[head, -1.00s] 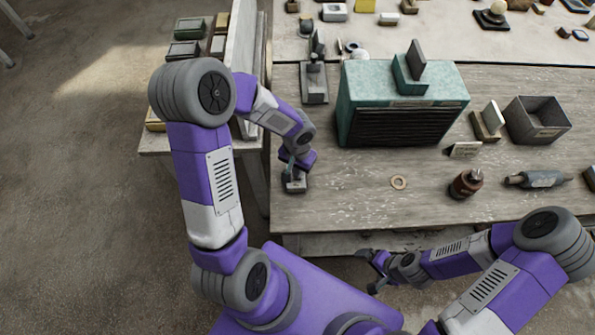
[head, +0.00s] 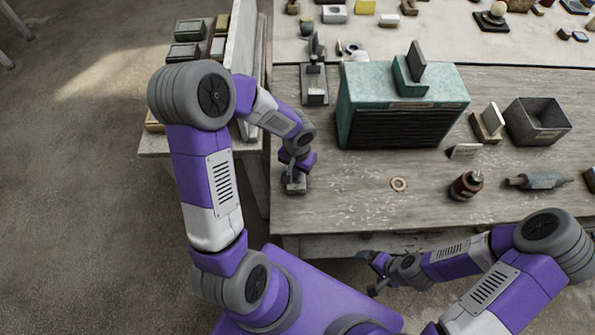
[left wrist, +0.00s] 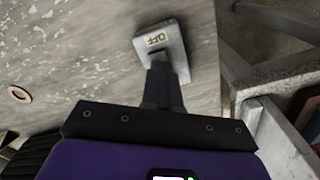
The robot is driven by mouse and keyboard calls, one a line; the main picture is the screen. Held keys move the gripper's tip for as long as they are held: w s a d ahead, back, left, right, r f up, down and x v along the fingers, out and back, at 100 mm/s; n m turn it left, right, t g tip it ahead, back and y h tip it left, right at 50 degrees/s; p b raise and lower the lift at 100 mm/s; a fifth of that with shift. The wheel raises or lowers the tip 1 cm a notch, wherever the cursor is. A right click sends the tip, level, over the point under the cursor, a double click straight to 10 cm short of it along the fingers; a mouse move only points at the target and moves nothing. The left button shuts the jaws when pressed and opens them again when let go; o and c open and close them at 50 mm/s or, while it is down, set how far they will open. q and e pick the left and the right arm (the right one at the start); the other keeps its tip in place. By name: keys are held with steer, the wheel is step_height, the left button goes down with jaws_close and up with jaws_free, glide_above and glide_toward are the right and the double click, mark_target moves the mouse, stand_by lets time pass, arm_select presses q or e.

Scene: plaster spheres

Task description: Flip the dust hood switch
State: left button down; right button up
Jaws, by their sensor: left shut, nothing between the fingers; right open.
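A small grey switch plate marked OFF (left wrist: 172,38) lies on the table near its front left corner; in the head view the plate (head: 294,188) is partly hidden under my left gripper. My left gripper (head: 293,177) is shut and empty, pointing down at the plate. In the left wrist view its fingers (left wrist: 160,72) overlap the plate just beside the OFF lettering; I cannot tell whether they touch it. The switch's lever is not clearly visible. A green box with a dark slatted front (head: 402,128) stands further back. My right gripper (head: 372,273) is open and empty before the table's front edge.
A grey upright lever on a base (head: 314,85) stands left of the green box, and another block with a dark tilted paddle (head: 410,72) sits on top. A washer (head: 399,184), a brown pot (head: 467,184) and an open grey bin (head: 538,122) are to the right.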

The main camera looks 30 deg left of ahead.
arm_select(q)
step_height(320, 180, up, 6)
steer(key=p, duration=0.3)
steer(key=shift+p, duration=0.4)
arm_select(e)
step_height(320, 180, up, 4)
steer(key=shift+r, duration=0.15)
